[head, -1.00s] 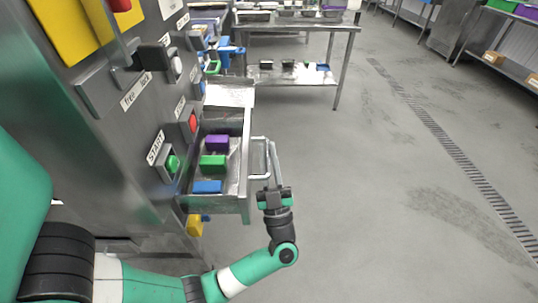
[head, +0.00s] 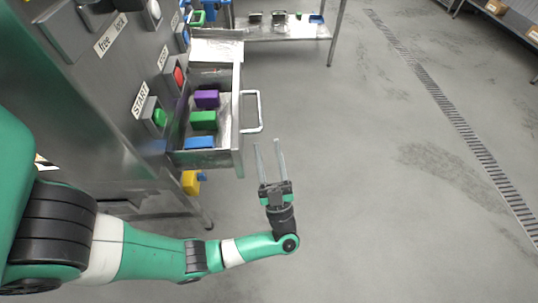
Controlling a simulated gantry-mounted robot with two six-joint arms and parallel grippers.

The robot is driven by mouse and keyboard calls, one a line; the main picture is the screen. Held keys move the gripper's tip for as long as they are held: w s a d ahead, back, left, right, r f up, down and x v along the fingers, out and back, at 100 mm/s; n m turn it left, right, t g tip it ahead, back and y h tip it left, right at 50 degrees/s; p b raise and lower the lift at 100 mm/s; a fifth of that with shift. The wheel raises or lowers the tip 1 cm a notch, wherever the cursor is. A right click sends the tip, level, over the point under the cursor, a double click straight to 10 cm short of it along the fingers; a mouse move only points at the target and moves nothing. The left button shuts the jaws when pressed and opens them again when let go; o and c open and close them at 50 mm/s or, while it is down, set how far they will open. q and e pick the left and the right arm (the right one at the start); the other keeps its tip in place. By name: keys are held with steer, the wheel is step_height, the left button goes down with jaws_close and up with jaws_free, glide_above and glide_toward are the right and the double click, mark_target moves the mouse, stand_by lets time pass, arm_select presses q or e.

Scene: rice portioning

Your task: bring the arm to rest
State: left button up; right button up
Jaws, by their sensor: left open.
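My left gripper (head: 268,160) is open and empty, with its two long fingers pointing away from me over the bare floor. It is to the right of and nearer than the open metal drawer (head: 238,140), apart from the drawer's handle (head: 259,112). The drawer holds a purple block (head: 207,98), a green block (head: 203,120) and a blue block (head: 199,142). My right gripper is not in view.
The machine panel at the left has a green START button (head: 159,117), a red button (head: 179,75) and a free/lock switch (head: 152,12). A metal shelf table (head: 290,33) stands at the back. A yellow object (head: 190,182) is below the drawer. The floor (head: 400,200) at right is clear.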

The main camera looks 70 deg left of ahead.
arm_select(q)
steer(key=shift+d+f, duration=0.45)
